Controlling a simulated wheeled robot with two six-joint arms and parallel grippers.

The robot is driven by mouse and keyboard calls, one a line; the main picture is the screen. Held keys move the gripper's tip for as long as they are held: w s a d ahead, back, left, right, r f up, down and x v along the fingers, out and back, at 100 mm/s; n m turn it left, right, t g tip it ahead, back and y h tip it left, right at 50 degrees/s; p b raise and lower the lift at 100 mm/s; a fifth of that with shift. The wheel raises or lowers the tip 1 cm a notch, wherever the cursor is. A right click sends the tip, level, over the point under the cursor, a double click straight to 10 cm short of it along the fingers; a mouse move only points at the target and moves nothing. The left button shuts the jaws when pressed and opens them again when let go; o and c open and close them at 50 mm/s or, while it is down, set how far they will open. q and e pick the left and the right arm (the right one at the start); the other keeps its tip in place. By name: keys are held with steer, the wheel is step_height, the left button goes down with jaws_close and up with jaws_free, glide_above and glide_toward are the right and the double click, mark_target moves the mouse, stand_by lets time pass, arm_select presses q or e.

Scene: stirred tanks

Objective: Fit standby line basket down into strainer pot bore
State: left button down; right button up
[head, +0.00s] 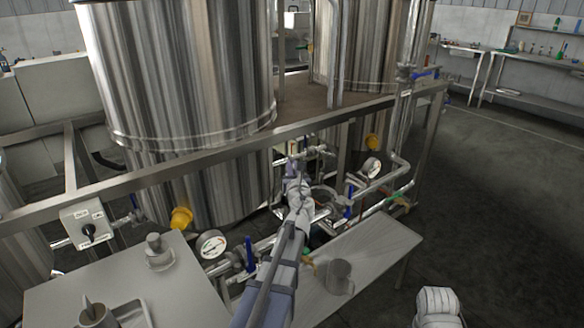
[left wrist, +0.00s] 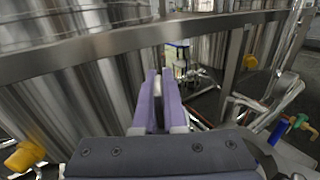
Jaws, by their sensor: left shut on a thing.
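My left gripper (head: 292,165) is at the pipework under the steel frame. In the left wrist view its purple fingers (left wrist: 158,103) are close together on a small pale thing (left wrist: 157,87). Most of that thing is hidden, and I cannot tell whether it is the basket. A round metal pot (head: 323,194) with a ring-like rim, which looks like the strainer pot, sits in the pipework just right of the gripper. My wrist partly covers it, and its bore is not clear. A grey cylinder (head: 340,276) stands on the low bench.
Steel tanks (head: 180,75) and a frame rail (head: 210,155) stand close behind the gripper. Gauges (head: 213,244), blue valve handles (head: 249,252) and pipes crowd around it. A grey table (head: 50,285) at left holds a knobbed cylinder (head: 158,251). Floor at right is open.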

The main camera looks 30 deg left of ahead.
arm_select(q)
steer(key=shift+r+p, duration=1.7)
steer(key=shift+r, duration=0.15)
steer(key=shift+f+b, duration=6.3)
steer(key=shift+b, duration=0.05)
steer(key=c, duration=0.9)
jaws_free()
